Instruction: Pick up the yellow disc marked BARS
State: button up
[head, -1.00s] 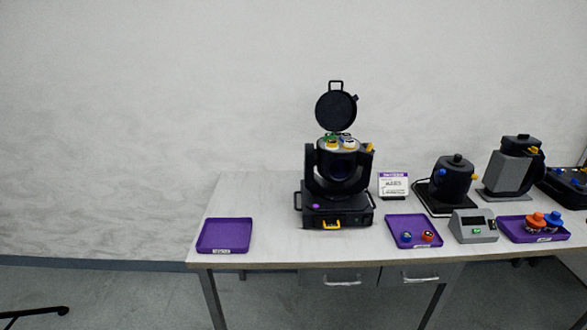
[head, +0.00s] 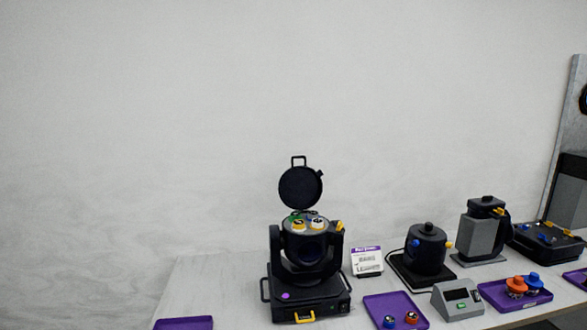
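A black moving-head lamp (head: 300,262) stands on the table with its round lid (head: 300,187) raised. Several small discs sit in its open top. One looks yellow with a pale top (head: 298,226), another yellowish one (head: 317,224) is to its right, and a green one (head: 294,217) is behind. Their markings are too small to read, so I cannot tell which is marked BARS. My gripper is not in view.
A label card (head: 367,262) stands right of the lamp. A purple tray (head: 388,302) holds a blue and a red piece. A grey box with a display (head: 457,300), a black pot-like lamp (head: 427,250), and another purple tray (head: 493,291) with orange and blue knobs are farther right. An empty-looking purple tray (head: 183,324) is cut off bottom left.

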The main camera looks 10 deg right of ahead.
aim_at(298, 225)
jog(key=i+j+z, duration=0.15)
jog(key=i, duration=0.35)
jog(key=i+j+z, duration=0.1)
jog(key=i, duration=0.4)
jog(key=i+j+z, duration=0.15)
jog(key=i+j, duration=0.15)
jog(key=i, duration=0.15)
jog(key=i+j+z, duration=0.1)
jog(key=i+j, duration=0.2)
jog(key=i, duration=0.2)
